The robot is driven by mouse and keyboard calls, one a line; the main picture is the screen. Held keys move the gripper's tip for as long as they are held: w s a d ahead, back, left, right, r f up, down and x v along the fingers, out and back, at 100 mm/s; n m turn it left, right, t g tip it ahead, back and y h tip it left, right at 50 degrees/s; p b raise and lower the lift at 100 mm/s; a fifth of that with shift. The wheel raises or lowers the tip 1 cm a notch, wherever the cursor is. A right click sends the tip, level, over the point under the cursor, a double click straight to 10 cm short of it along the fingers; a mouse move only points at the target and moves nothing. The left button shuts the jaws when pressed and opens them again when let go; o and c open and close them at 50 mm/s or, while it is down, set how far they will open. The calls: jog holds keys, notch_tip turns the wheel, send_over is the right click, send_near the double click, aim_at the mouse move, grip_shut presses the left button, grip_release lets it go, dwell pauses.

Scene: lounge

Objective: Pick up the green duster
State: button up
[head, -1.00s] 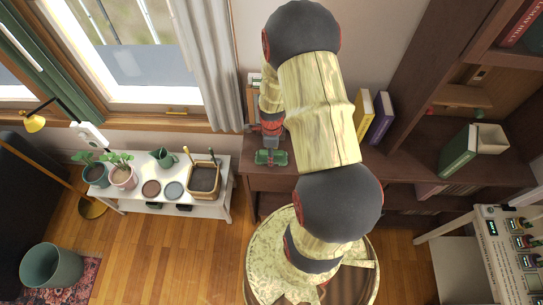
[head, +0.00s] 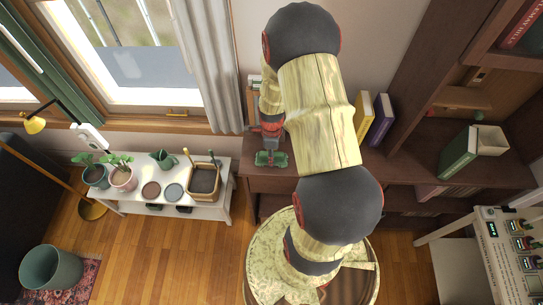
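A green block-like object (head: 271,159), which looks like the duster, lies near the front edge of the dark brown shelf top (head: 262,180), left of my arm. My gripper (head: 270,148) is right at the green object, over its back side in the picture. The fingers are small and partly merge with the object. I cannot tell whether they are open or closed on it, or whether they touch it.
A yellow book (head: 364,115) and a purple book (head: 381,118) stand on the shelf right of my arm. A green book (head: 458,158) leans farther right. A white plant bench (head: 215,212) stands at left with pots and a wooden box.

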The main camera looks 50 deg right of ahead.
jog(key=shift+r, duration=0.7)
jog(key=s+a+r+p, duration=0.2)
jog(key=s+r+p, duration=0.1)
jog(key=s+r, duration=0.8)
jog(key=s, duration=0.2)
jog(key=shift+s+a+r, duration=0.2)
jog(key=shift+s+r, duration=0.05)
jog(key=shift+s, duration=0.15)
jog(key=o, duration=0.6)
jog(key=c, duration=0.4)
jog(key=shift+w, duration=0.15)
